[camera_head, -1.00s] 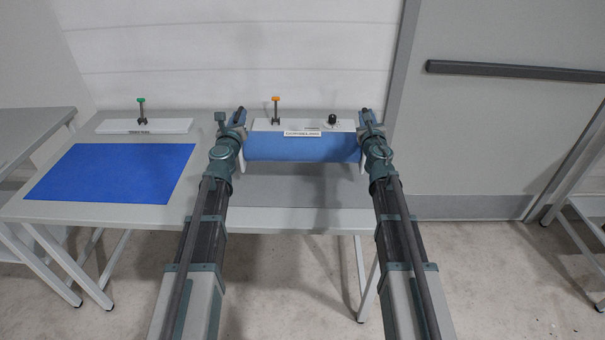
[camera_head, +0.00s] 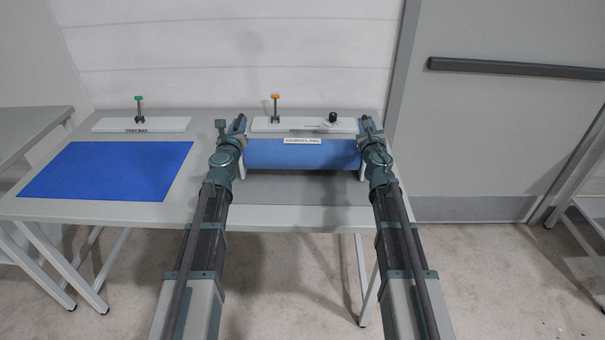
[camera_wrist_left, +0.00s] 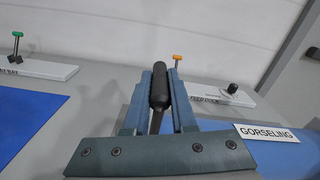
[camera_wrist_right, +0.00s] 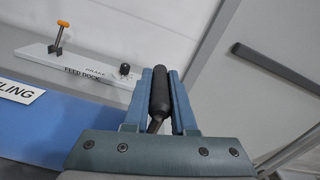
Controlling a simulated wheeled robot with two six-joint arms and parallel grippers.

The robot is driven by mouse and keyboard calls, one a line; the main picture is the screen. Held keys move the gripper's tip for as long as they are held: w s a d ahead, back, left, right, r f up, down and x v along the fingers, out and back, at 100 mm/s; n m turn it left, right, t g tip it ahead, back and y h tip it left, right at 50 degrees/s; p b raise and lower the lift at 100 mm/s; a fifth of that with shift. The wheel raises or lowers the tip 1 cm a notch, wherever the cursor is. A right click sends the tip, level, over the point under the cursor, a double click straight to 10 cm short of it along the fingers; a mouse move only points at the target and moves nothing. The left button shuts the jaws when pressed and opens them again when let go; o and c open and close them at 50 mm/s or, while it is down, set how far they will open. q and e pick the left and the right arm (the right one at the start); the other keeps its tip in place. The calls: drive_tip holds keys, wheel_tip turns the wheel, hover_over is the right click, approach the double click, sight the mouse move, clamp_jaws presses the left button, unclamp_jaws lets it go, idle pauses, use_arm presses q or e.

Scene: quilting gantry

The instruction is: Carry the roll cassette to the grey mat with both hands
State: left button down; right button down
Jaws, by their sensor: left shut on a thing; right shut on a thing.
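The roll cassette (camera_head: 300,155) is a long blue cylinder with pale end plates and a white label. It hangs level between my grippers over the grey mat (camera_head: 300,192). I cannot tell whether it touches the mat. My left gripper (camera_head: 239,124) is shut on a black handle (camera_wrist_left: 159,85) at the left end. My right gripper (camera_head: 368,125) is shut on a black handle (camera_wrist_right: 160,90) at the right end. The roll also shows in the left wrist view (camera_wrist_left: 270,155) and the right wrist view (camera_wrist_right: 60,140). My arms hide parts of the mat's sides.
Behind the cassette is a white feed dock (camera_head: 290,124) with an orange-topped clamp (camera_head: 276,104) and a black knob (camera_head: 333,117). At left lie a blue mat (camera_head: 110,171) and a white board (camera_head: 140,125) with a green-topped clamp (camera_head: 139,106). A grey door (camera_head: 510,120) stands at right.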

use_arm(q)
drive_tip(key=c, duration=0.7)
unclamp_jaws()
drive_tip(key=shift+c, duration=0.2)
use_arm(e)
drive_tip(key=c, duration=0.7)
unclamp_jaws()
drive_tip(key=shift+c, duration=0.2)
use_arm(q)
drive_tip(key=shift+s, duration=0.1)
drive_tip(key=s, duration=1.2)
drive_tip(key=shift+a, duration=0.15)
use_arm(e)
drive_tip(key=shift+s, duration=0.1)
drive_tip(key=s, duration=1.2)
drive_tip(key=shift+a, duration=0.15)
